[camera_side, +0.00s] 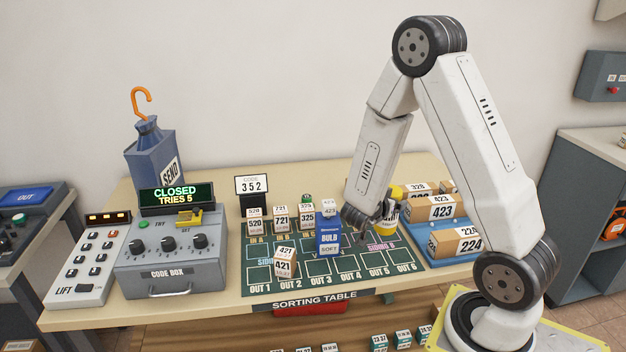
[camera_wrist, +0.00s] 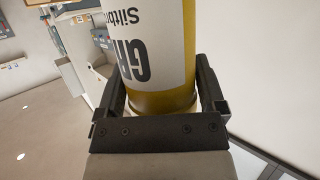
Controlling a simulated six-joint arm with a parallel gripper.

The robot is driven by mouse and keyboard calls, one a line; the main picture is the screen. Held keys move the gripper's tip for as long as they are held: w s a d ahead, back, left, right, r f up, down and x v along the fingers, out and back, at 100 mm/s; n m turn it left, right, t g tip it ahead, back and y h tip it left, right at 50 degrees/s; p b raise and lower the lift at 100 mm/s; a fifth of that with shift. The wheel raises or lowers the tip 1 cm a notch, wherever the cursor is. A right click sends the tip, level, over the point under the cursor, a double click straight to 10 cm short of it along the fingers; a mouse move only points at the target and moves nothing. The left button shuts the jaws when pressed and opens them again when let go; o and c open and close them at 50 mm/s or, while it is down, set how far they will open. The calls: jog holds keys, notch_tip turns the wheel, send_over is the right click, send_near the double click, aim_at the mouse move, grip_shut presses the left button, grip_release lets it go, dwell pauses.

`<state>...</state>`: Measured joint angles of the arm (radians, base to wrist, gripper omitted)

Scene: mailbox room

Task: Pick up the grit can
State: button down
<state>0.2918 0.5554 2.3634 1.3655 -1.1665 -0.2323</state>
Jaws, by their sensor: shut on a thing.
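The grit can (camera_wrist: 158,50) is yellow with a white label reading "GR…". It fills the middle of the wrist view, between the two dark fingers of my gripper (camera_wrist: 160,98), which is shut on it.
A blue bulb box (camera_side: 328,238) stands close to the left of my gripper. Numbered boxes, including box 421 (camera_side: 285,262), stand on the green mat (camera_side: 340,285). The code box (camera_side: 170,262) is at left.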

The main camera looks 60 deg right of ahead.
jog(key=shift+r, duration=0.85)
jog(key=shift+w+d, duration=0.1)
